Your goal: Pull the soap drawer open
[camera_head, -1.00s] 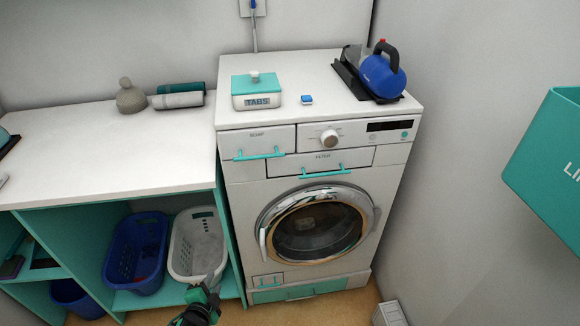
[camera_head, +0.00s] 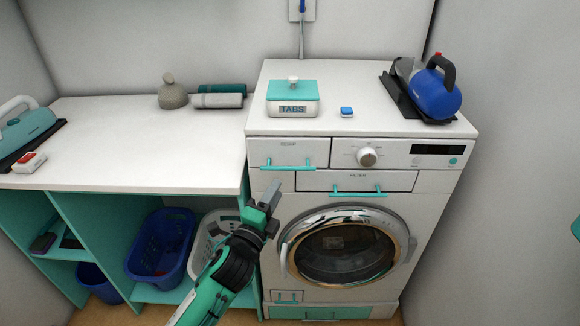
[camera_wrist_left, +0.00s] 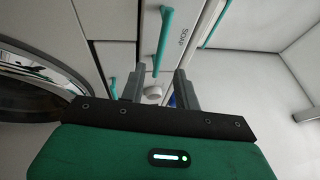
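The soap drawer (camera_head: 262,149) is the white panel at the washing machine's upper left. It looks closed. Its teal bar handle (camera_head: 288,166) runs across its lower part. My left gripper (camera_head: 268,193) is in front of the machine, below and slightly left of that handle. In the left wrist view the two fingers (camera_wrist_left: 159,82) are apart with nothing between them. The teal handle (camera_wrist_left: 164,38) shows ahead of the fingers, lined up roughly between them and not touching. The drawer's SOAP label (camera_wrist_left: 182,38) is beside it. My right gripper is not in view.
The filter panel (camera_head: 320,180) with a similar teal handle (camera_head: 358,192) is just right and below. A knob (camera_head: 367,157) is at the right. The white counter (camera_head: 130,150) adjoins at left.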

